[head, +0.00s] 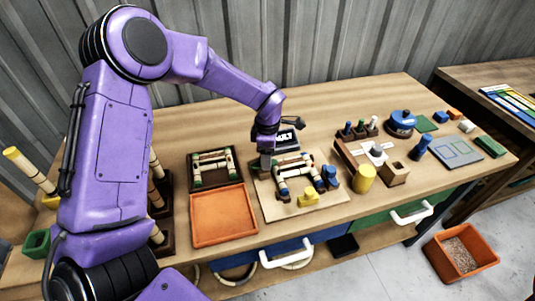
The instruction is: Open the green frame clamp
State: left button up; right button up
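My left gripper (266,160) points down at the upper left of a light wooden board (275,208). The board bears a small rattan frame (296,172) of pale rods with dark joints. I cannot tell whether the gripper touches the frame or is open or shut. My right gripper is out of view.
A similar frame in a dark tray (237,183) stands left of the board. An empty orange tray (224,216) lies in front. A yellow cylinder (364,178) and a wooden block with a hole (394,173) stand to the right. An orange bin (461,252) is on the floor.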

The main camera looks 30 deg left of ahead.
pick_arm(q)
jog(key=shift+s+r, duration=0.25)
jog(key=shift+s, duration=0.1)
jog(key=c, duration=0.9)
jog(key=shift+w, duration=0.1)
jog(key=shift+c, duration=0.2)
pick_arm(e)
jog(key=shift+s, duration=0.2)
pick_arm(q)
jog(key=n+b, duration=0.1)
jog(key=n, duration=0.3)
jog(key=shift+w+a, duration=0.1)
jog(key=shift+w, duration=0.05)
jog(key=n+b, duration=0.2)
jog(key=n, duration=0.3)
jog(key=shift+w+a, duration=0.1)
jog(key=shift+a, duration=0.05)
jog(key=n+b, duration=0.2)
jog(key=n, duration=0.3)
jog(key=shift+a+n+b, duration=0.1)
jog(key=shift+n+b, duration=0.25)
jog(key=shift+n, duration=0.05)
jog(key=shift+a+r+n+b, duration=0.15)
jog(key=shift+n+b, duration=0.65)
jog(key=shift+n, duration=0.7)
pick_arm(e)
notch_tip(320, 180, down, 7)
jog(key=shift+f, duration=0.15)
